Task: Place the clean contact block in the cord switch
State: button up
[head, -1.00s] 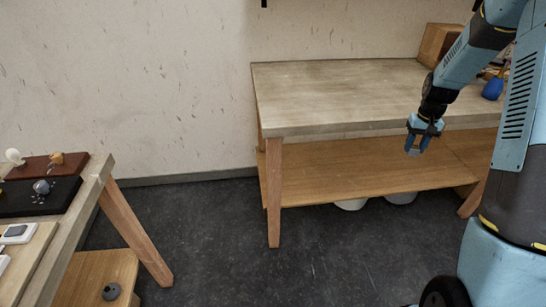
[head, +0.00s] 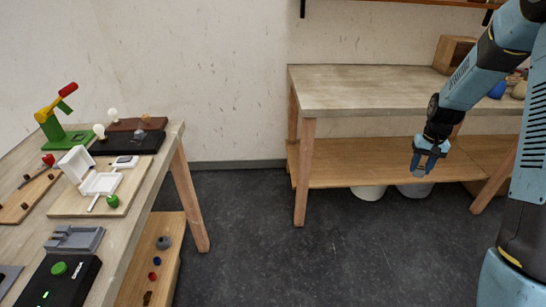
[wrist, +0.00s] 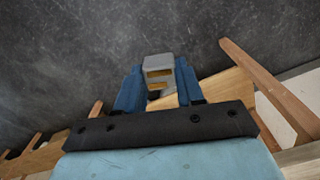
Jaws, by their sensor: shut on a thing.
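My gripper (head: 421,170) hangs over the open floor in front of the far bench. In the wrist view its blue fingers are shut on a grey block with brass-coloured strips (wrist: 159,66), which looks like the contact block. Whether the block is clean is hard to tell at this size. On the left table a white open case (head: 100,183) with a raised lid lies on a pale wooden board; it looks like the cord switch. Its inside is too small to make out. My gripper is far to the right of it.
The left table (head: 165,165) also holds a green press (head: 62,135), a dark board with bulbs (head: 130,143), a grey fixture (head: 75,239) and a black box with a green button (head: 57,280). Dark floor (head: 250,225) lies clear between it and the far bench (head: 390,90).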

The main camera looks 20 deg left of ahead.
aim_at(107, 184)
jog(key=u, duration=0.05)
jog(key=k, duration=0.45)
jog(key=z, duration=2)
jog(key=i, duration=0.1)
jog(key=u, duration=2.9)
